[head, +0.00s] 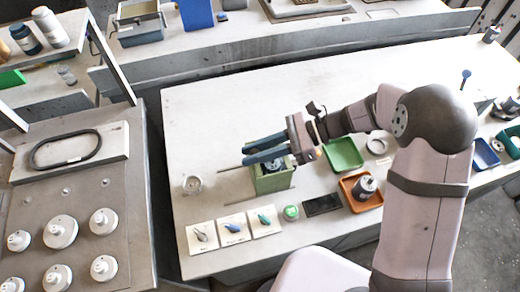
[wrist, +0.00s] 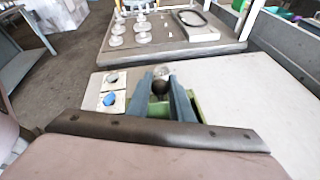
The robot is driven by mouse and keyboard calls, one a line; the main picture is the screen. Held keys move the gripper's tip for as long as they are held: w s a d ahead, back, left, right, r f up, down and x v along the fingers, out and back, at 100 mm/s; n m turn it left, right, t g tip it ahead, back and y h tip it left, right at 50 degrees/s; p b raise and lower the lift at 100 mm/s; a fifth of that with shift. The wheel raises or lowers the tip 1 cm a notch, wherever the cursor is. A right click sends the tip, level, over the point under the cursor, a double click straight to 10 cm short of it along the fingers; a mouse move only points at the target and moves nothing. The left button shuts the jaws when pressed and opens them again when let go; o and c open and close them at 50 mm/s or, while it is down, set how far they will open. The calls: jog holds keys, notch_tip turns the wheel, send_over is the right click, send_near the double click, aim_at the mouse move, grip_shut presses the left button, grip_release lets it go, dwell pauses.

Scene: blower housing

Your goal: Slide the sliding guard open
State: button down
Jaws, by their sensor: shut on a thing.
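The blower housing is a green box (head: 272,181) on the pale bench, with a dark round part showing in its top. Two thin rods (head: 234,168) stick out from it to the left. My gripper (head: 247,153) reaches over the housing from the right, its two blue-grey fingers pointing left. In the wrist view my gripper (wrist: 164,80) is closed on a dark round knob (wrist: 160,87) between its fingers. The knob seems to belong to the sliding guard, but the guard's own outline is hidden by the fingers. Green housing (wrist: 196,107) shows beside the right finger.
A small round metal part (head: 192,185) stands left of the rods. White cards (head: 234,229) with small tools lie in front. A green tray (head: 343,153) and an orange tray (head: 349,186) holding a motor stand to the right. The bench behind the housing is clear.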

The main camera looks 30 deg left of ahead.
jog(key=s+a, duration=0.6)
jog(key=c, duration=1.9)
grip_release()
jog(key=shift+o, duration=0.2)
jog(key=b+v, duration=0.2)
jog(key=v, duration=0.5)
jog(key=shift+w+d, duration=0.1)
